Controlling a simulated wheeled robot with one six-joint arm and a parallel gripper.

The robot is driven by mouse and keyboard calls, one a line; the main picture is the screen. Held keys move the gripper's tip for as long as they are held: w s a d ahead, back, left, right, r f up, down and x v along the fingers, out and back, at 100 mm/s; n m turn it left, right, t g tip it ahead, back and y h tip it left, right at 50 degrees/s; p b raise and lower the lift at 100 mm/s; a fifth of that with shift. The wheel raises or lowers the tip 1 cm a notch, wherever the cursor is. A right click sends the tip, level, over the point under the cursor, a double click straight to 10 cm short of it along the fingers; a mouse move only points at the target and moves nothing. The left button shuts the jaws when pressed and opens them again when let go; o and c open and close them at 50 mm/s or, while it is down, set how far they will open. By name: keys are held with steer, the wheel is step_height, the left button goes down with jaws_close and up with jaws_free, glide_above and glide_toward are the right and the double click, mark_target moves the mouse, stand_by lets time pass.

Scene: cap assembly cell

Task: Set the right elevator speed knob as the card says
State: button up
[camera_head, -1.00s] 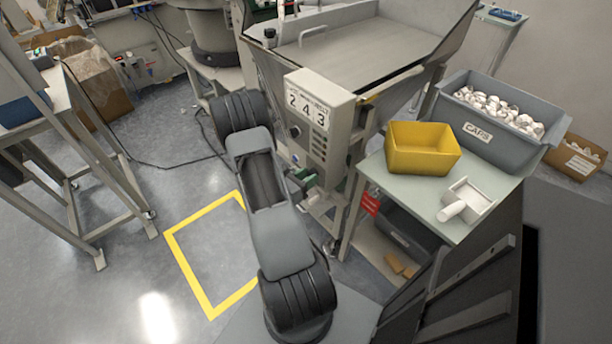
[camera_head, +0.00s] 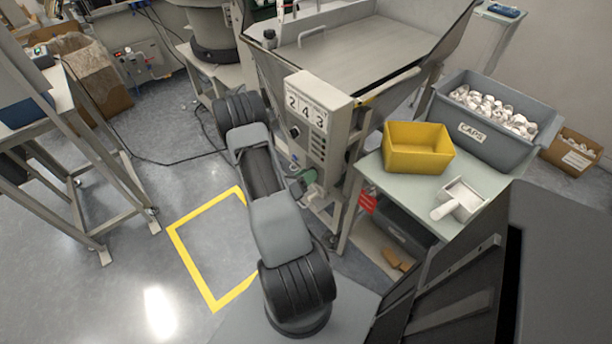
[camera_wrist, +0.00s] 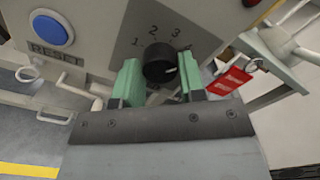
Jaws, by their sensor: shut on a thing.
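The card (camera_head: 306,108) on the control box shows large figures 2, 4 and 3; its small print is too small to read. In the wrist view, a black speed knob (camera_wrist: 158,64) sits on a grey panel below printed figures, 1 to 3 legible and another mark at the right partly hidden. Its white mark points to the right. My gripper (camera_wrist: 161,82) is shut on this knob, with a green finger on each side. In the head view, my gripper (camera_head: 308,180) is small and partly hidden by my arm at the lower part of the box.
A blue RESET button (camera_wrist: 53,30) is left of the knob. A red tag (camera_wrist: 229,81) hangs to the right. Yellow tape marks the floor at left.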

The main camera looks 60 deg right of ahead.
steer(key=shift+w+d+r, duration=0.1)
steer(key=shift+w, duration=0.05)
steer(key=o, duration=0.9)
steer(key=v, duration=1.3)
steer(key=shift+a, duration=0.45)
